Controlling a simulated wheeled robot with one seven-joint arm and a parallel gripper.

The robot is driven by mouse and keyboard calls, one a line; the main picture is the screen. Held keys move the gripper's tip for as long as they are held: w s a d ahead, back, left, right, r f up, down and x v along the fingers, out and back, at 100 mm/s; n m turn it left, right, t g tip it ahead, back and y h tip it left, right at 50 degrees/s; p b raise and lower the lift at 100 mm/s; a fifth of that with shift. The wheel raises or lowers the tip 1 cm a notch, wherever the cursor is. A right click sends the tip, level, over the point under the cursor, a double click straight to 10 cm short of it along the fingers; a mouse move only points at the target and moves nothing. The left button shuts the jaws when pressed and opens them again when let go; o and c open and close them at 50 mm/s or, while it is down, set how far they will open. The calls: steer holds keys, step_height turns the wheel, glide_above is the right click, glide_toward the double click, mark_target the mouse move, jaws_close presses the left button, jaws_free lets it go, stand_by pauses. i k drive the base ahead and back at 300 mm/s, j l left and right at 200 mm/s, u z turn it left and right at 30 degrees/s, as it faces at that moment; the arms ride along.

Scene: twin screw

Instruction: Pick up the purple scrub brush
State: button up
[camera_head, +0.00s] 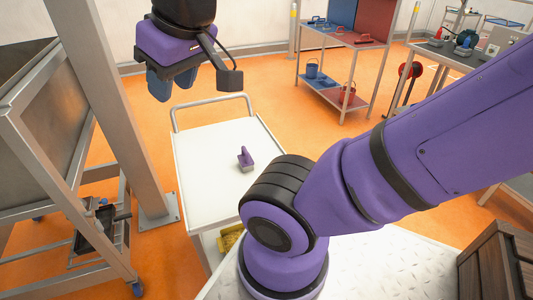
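The purple scrub brush (245,154) is small and lies alone on the white top of a cart (205,183), a little right of the middle of that surface. Its purple handle is on top and a pale grey part shows beneath it. My gripper (171,85) is at the upper left, pointing down, with blue fingers below a purple body. It is apart from the brush, above and left of it in the picture. The gap between the fingers is not clear from this angle, and I see nothing held below them.
The cart has a raised metal handle (211,97) at its far end. A metal post (112,90) and steel frame stand left. A shelf unit (338,94) with blue and red items is behind. A wooden crate (487,265) is at lower right. The cart top around the brush is clear.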

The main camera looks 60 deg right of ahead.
mark_target(245, 162)
steer(key=i+z, duration=0.1)
steer(key=z, duration=0.75)
steer(key=i+z, duration=0.15)
steer(key=z, duration=0.3)
steer(key=u, duration=0.45)
steer(key=k+l+u, duration=0.1)
steer(key=u, duration=0.8)
steer(key=k+u, duration=0.15)
steer(key=u, duration=0.3)
steer(key=i+u, duration=0.15)
steer(key=u, duration=0.25)
steer(key=i+l+u, duration=0.1)
steer(key=u, duration=0.35)
steer(key=i+j+z, duration=0.1)
steer(key=z, duration=0.25)
steer(key=i+j+z, duration=0.1)
steer(key=j+z, duration=0.15)
steer(key=z, duration=0.15)
steer(key=i+j+z, duration=0.1)
steer(key=z, duration=0.25)
steer(key=l+z, duration=0.15)
steer(key=z, duration=0.25)
steer(key=l+z, duration=0.2)
steer(key=z, duration=0.2)
steer(key=l+z, duration=0.15)
steer(key=z, duration=0.2)
steer(key=l+z, duration=0.2)
steer(key=z, duration=0.2)
